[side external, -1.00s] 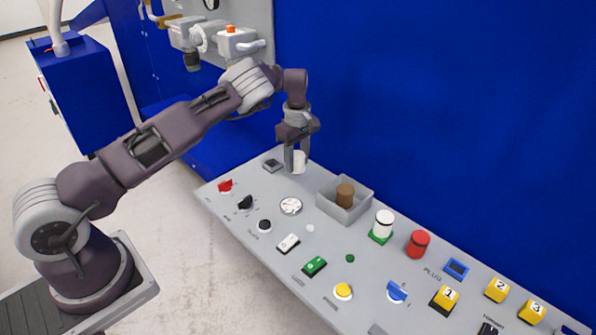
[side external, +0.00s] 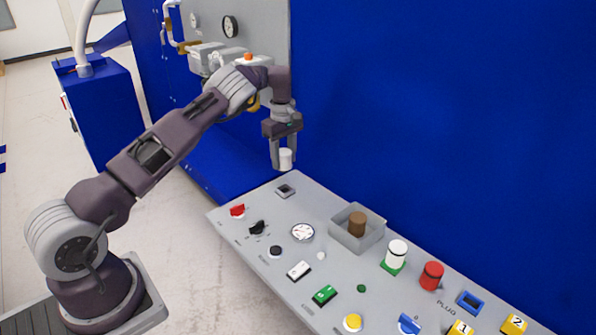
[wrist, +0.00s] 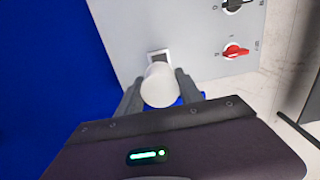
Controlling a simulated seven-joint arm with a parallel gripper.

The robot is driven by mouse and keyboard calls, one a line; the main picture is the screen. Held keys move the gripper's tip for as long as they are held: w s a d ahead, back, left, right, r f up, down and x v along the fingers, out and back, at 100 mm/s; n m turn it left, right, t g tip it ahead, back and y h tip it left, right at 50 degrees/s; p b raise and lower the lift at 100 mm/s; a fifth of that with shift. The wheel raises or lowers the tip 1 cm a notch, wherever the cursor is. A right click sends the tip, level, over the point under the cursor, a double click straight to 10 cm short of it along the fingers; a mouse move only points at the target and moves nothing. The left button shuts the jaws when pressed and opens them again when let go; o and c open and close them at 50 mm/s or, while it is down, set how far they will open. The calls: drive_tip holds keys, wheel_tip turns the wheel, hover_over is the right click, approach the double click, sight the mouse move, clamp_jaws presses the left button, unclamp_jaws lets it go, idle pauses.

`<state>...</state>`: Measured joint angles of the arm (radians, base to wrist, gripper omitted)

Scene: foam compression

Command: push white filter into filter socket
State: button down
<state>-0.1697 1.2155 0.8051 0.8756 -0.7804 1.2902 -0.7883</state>
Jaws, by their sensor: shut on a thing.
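The white filter (side external: 286,158) is a small white cylinder between the fingers of my gripper (side external: 281,160), which is shut on it. In the wrist view the filter (wrist: 159,86) shows its round end between the two grey fingers. The filter socket (side external: 286,190) looks to be the small square grey holder with a dark opening on the panel's far left end. The filter hangs above the socket, apart from it. In the wrist view the socket (wrist: 158,56) is partly hidden behind the filter.
A blue wall stands behind. The space around my gripper is clear.

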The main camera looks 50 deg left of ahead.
drive_tip(key=shift+f, duration=3)
drive_tip(key=shift+f, duration=1)
drive_tip(key=c, duration=0.7)
unclamp_jaws()
